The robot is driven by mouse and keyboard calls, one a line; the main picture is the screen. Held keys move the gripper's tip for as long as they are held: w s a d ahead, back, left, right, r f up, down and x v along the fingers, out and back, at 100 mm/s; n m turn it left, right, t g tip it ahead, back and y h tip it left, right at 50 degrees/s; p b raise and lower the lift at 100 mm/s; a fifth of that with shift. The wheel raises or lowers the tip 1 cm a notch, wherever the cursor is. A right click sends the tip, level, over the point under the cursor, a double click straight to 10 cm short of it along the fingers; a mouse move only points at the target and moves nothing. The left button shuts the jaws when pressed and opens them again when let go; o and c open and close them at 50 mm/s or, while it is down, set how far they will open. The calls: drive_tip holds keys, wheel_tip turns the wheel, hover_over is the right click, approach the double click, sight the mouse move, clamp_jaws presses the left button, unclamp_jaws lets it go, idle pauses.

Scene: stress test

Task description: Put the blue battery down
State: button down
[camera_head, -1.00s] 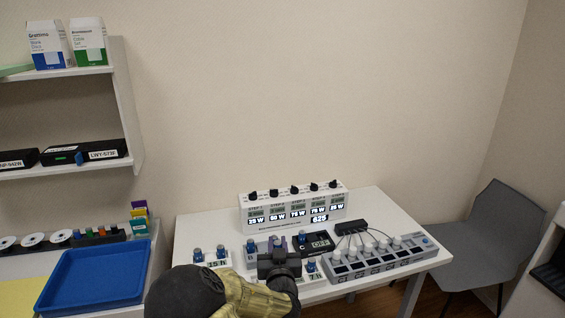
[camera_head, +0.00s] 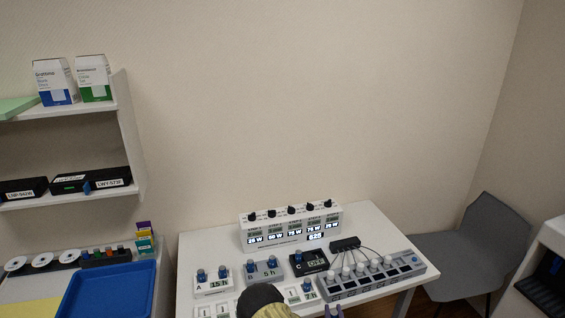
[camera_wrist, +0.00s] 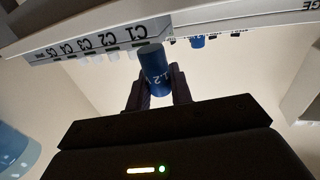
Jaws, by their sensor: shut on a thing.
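A blue battery (camera_wrist: 155,68) with pale lettering, partly readable as "1.2", stands between the dark fingers of my gripper (camera_wrist: 158,92) in the wrist view. The gripper is shut on it. Behind it in the wrist view is the edge of a grey unit (camera_wrist: 95,42) labelled C1, C2, C3 and on. I cannot tell whether the battery touches it. In the head view only a piece of my arm shows at the bottom edge, and the held battery cannot be made out. A long grey strip (camera_head: 334,294) with several pale-topped cylinders stands on the white table (camera_head: 215,250).
Timer box A (camera_head: 212,286), box B (camera_head: 262,271) and black box C (camera_head: 309,264) stand on the table, with blue cylinders on them. A white panel (camera_head: 290,229) with dark knobs is behind. A blue tray (camera_head: 100,290) is at left, a grey chair (camera_head: 478,250) at right.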

drive_tip(key=shift+s+d, duration=0.1)
drive_tip(key=shift+s, duration=0.05)
drive_tip(key=shift+f, duration=0.1)
drive_tip(key=s+f, duration=0.4)
drive_tip(key=f, duration=0.1)
drive_tip(key=shift+s+f, duration=0.15)
drive_tip(key=shift+f, duration=0.05)
drive_tip(key=shift+f, duration=0.15)
idle(0.3)
idle(1.6)
idle(0.6)
idle(0.4)
idle(0.8)
